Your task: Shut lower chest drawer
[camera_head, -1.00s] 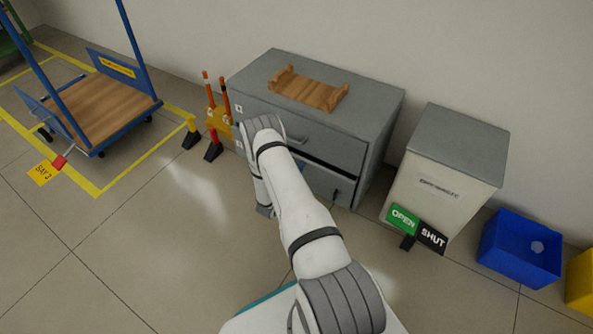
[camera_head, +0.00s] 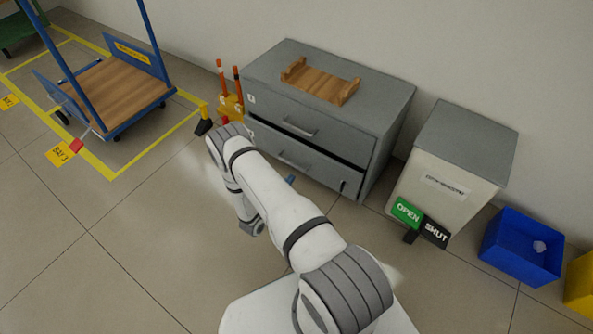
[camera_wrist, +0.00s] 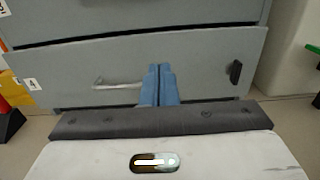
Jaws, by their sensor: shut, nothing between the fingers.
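The grey chest (camera_head: 385,118) stands against the wall with its lower drawer (camera_head: 318,173) slightly out. A dark gap shows above that drawer's front. In the wrist view, the lower drawer front (camera_wrist: 200,70) spans the picture, with its bar handle (camera_wrist: 118,86) left of the fingers and a dark block (camera_wrist: 235,72) at its right end. My gripper (camera_wrist: 160,68) has its blue fingers shut together and empty, in front of the drawer face, right of the handle. I cannot tell whether the tips touch it. In the head view my arm partly hides the gripper (camera_head: 291,179).
A wooden cradle (camera_head: 320,84) sits on the chest. Right of it stand a pale cabinet (camera_head: 440,185), an OPEN/SHUT sign (camera_head: 420,220) and a blue bin (camera_head: 520,265). Orange-tipped posts (camera_head: 237,88) and a blue trolley (camera_head: 115,90) are at left. Floor at front left is clear.

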